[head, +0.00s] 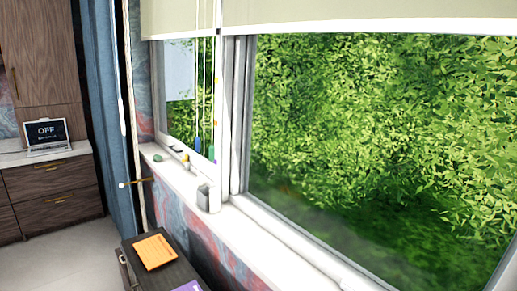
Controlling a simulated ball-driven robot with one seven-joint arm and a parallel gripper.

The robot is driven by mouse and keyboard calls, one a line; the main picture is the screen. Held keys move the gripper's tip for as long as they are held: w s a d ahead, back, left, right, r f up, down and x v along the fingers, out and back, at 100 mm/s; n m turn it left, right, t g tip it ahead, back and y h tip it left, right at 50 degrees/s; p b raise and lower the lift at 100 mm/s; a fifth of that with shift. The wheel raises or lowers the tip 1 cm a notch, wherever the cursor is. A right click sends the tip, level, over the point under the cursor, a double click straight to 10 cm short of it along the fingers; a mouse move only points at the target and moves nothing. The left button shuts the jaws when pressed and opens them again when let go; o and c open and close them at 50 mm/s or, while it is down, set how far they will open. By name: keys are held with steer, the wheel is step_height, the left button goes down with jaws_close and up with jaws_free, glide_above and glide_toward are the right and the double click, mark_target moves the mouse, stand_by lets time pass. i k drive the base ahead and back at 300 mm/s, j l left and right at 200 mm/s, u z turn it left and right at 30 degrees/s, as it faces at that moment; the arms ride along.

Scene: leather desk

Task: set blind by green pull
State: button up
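Two pale beige roller blinds hang at the top of the window, a narrow left blind (178,18) and a wide right blind (370,10). Both are mostly raised, with their lower edges near the top of the glass. Several thin cords hang in front of the left pane. A small green pull (211,152) hangs low on one cord, and a blue pull (197,143) hangs just left of it. The pulls are small and far off, so their exact shapes are hard to tell. My gripper is not in view.
A grey holder (208,196) and small items stand on the white sill (245,235). A dark cabinet (165,270) with an orange sheet (154,251) stands below it. A blue curtain (105,110) hangs left. A laptop (46,135) sits on the far counter. Floor at left is clear.

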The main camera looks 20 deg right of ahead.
mark_target(212, 149)
steer(key=i+z, duration=0.2)
steer(key=i+j+z, duration=0.1)
steer(key=z, duration=0.3)
steer(key=i+j+z, duration=0.1)
steer(key=z, duration=0.3)
steer(key=i+j+z, duration=0.1)
steer(key=z, duration=0.35)
steer(key=i+j+z, duration=0.15)
steer(key=j+z, duration=0.25)
steer(key=j, duration=0.7)
steer(key=j+z, duration=0.45)
steer(key=j, duration=2.25)
